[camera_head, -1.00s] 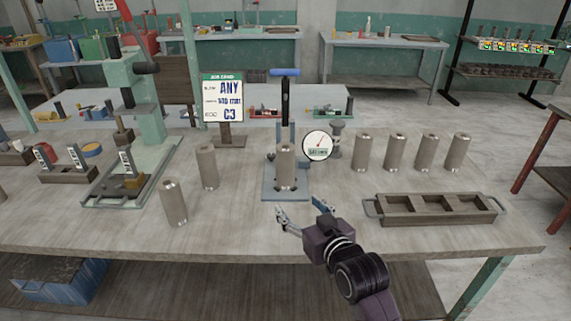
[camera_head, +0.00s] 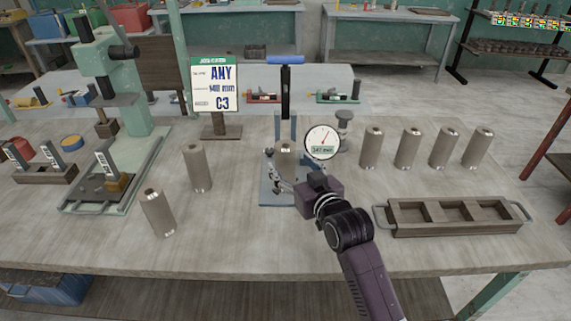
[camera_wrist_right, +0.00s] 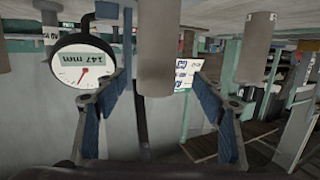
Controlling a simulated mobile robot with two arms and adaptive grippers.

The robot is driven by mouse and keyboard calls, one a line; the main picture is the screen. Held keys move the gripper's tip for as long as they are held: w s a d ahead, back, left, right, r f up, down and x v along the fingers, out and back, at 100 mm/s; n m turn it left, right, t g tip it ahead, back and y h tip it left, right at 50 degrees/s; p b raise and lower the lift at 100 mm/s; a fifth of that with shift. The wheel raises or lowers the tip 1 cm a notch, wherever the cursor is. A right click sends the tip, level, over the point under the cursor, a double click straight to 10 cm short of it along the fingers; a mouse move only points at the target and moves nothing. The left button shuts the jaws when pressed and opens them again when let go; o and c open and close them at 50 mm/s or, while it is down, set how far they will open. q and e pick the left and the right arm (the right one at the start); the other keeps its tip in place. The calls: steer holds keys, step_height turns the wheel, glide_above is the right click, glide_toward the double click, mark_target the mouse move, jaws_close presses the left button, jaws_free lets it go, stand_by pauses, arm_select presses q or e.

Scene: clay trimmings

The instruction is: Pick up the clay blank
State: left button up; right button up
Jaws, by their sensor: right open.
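A grey-brown cylindrical clay blank (camera_head: 287,151) stands upright on the blue gauge stand, partly hidden by my gripper in the head view. My right gripper (camera_head: 291,172) is open just in front of it. In the right wrist view, which is turned upside down, the blank (camera_wrist_right: 157,50) shows between the two spread fingers (camera_wrist_right: 166,92), and I see no clear contact. A round dial gauge (camera_head: 322,141) is beside the blank; it also shows in the wrist view (camera_wrist_right: 83,66), its readout looking like 147 mm. My left gripper is not in view.
Two more blanks stand left of the stand (camera_head: 198,167) (camera_head: 157,213), and several stand in a row at right (camera_head: 408,147). A wooden tray (camera_head: 390,217) with empty compartments lies front right. A job card (camera_head: 213,84) stands behind. A green press (camera_head: 130,100) is at left.

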mark_target(290, 162)
steer(key=shift+w+a+f, duration=0.1)
steer(key=shift+w+a, duration=0.05)
steer(key=shift+w, duration=0.55)
steer(key=x, duration=0.3)
steer(key=shift+w+f+p, duration=0.1)
steer(key=shift+w+p, duration=0.05)
steer(key=shift+p, duration=0.25)
steer(key=shift+w+a+f, duration=0.1)
steer(key=shift+w+f, duration=0.05)
steer(key=shift+w, duration=0.35)
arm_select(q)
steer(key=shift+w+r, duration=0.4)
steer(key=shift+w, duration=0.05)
arm_select(e)
steer(key=c, duration=1)
jaws_close()
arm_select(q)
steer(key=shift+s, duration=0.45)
arm_select(e)
steer(key=shift+r, duration=0.25)
